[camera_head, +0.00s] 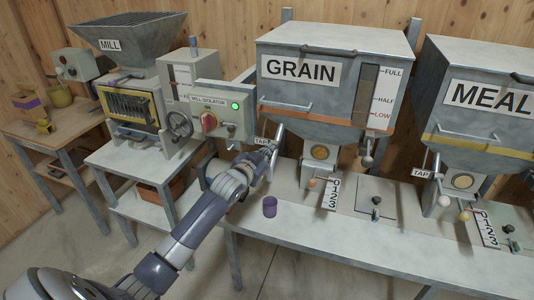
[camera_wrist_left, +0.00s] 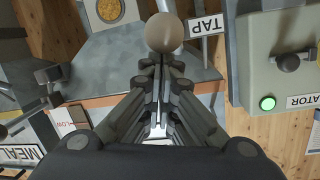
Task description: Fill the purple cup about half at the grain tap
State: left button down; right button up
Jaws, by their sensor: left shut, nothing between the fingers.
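The purple cup (camera_head: 270,207) stands upright on the bench in front of the grain hopper (camera_head: 330,98), left of its spout; its inside is too small to judge. The tap lever (camera_head: 279,131) slopes down at the hopper's left side, by the TAP label. My left gripper (camera_head: 269,150) is at the lower end of this lever, above and behind the cup. In the left wrist view the gripper (camera_wrist_left: 160,62) is shut and empty, its tips right at the lever's beige ball knob (camera_wrist_left: 165,33). I cannot tell if they touch. My right gripper is not in view.
The isolator box (camera_head: 223,112) with a green light is left of the gripper. The meal hopper (camera_head: 483,100) stands at the right, the mill (camera_head: 128,85) at the left. The bench (camera_head: 310,225) has free room right of the cup along its front.

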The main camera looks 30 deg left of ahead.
pick_arm(q)
jog(key=shift+s+d+f+t+b, duration=0.15)
jog(key=shift+f+t+b, duration=0.3)
jog(key=shift+f+b, duration=0.75)
jog(key=shift+s+a+f+t+b, duration=0.15)
jog(key=shift+f+t+b, duration=0.45)
jog(key=shift+b, duration=0.95)
jog(key=shift+s+d+f+t+b, duration=0.1)
jog(key=shift+s+f+t+b, duration=0.15)
jog(key=shift+f+b, duration=1.05)
notch_tip(320, 180, up, 5)
jog(key=d+p, duration=0.1)
jog(key=p, duration=0.3)
jog(key=s+d+f+b, duration=0.1)
jog(key=s+f+b, duration=0.1)
jog(key=s, duration=0.7)
jog(key=shift+d+f+b, duration=0.25)
jog(key=shift+b, duration=0.45)
